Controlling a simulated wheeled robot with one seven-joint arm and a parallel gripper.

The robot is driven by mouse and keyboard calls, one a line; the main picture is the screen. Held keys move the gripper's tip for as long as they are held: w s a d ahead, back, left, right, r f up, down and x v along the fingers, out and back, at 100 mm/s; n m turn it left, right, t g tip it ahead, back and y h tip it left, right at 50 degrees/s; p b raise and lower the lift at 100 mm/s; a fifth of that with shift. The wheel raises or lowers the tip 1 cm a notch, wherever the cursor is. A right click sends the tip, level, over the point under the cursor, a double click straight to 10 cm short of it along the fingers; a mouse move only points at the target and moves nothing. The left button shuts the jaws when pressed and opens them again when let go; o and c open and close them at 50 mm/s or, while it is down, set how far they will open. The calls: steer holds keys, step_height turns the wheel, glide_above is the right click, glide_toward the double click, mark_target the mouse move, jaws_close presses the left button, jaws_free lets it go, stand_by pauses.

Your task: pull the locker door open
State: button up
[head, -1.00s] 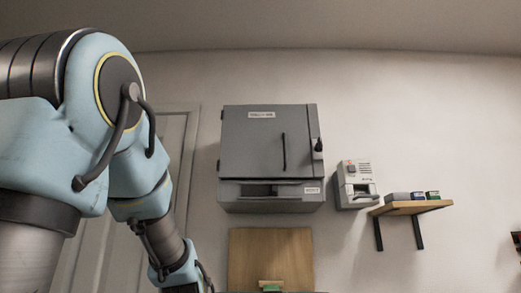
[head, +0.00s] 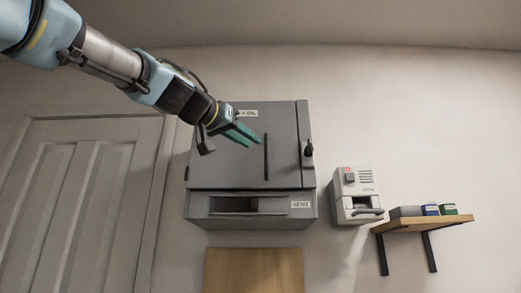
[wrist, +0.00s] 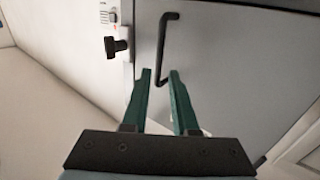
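The grey locker (head: 250,204) hangs on the wall, and its door (head: 225,160) looks shut. A thin black vertical bar handle (head: 266,157) is on the door's right part; it also shows in the wrist view (wrist: 162,45). A black knob (head: 308,149) sits on the frame strip right of the door, also seen in the wrist view (wrist: 117,46). My gripper (head: 259,138) is in front of the door, just left of the handle's upper part in the head view. Its two green fingers are apart and empty. In the wrist view the handle's lower end appears between the fingertips; I cannot tell the remaining gap.
A small white device (head: 355,196) with a red light is on the wall to the right. Beside it a wooden shelf (head: 425,224) carries small boxes. A wooden board (head: 254,270) is below the locker. A white panelled door (head: 80,200) is at the left.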

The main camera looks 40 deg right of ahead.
steer(key=p, duration=0.3)
glide_above(266, 168)
steer(key=shift+w+d, duration=0.15)
steer(key=shift+d, duration=0.1)
jaws_close()
stand_by(1.2)
